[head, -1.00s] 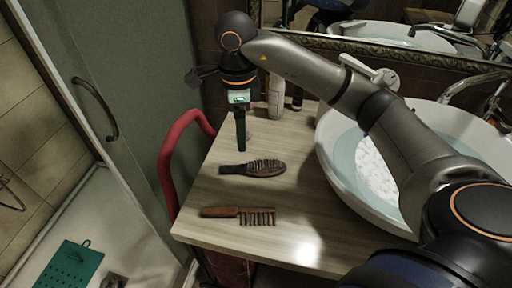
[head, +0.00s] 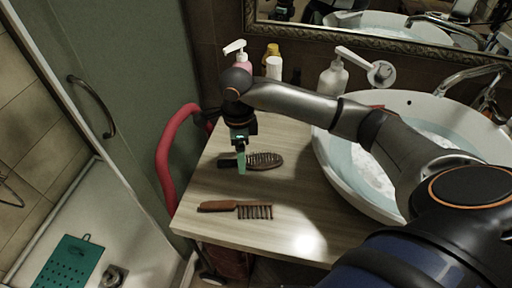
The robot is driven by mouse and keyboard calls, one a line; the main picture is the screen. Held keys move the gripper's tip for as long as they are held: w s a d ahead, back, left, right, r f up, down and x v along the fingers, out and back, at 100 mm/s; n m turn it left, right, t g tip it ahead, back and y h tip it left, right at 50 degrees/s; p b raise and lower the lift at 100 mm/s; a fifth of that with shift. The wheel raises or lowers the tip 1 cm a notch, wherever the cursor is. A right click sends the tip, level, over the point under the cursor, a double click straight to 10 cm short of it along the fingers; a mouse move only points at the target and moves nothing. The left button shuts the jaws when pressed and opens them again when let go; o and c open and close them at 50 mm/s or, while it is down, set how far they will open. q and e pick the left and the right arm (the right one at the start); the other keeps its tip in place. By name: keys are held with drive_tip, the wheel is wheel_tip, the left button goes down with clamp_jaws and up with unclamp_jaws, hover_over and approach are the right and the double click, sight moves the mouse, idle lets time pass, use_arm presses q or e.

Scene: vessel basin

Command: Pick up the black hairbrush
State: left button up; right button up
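The black hairbrush (head: 266,161) lies on the wooden counter, its oval bristled head to the right and its handle to the left. It looks dark brown to black. My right gripper (head: 241,164) points down at the brush, its fingertips over the part where handle meets head and hiding a little of it. The fingers are seen edge-on, so I cannot tell whether they are open, shut, or touching the brush. My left gripper is not in view.
A brown comb (head: 236,207) lies on the counter (head: 215,227) nearer the front edge. The white basin (head: 331,160) stands at the right. Several bottles, including a pump bottle (head: 331,78), stand at the back. A red rail (head: 165,160) runs along the left side.

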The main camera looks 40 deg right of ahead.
drive_tip(key=shift+f, duration=0.7)
clamp_jaws()
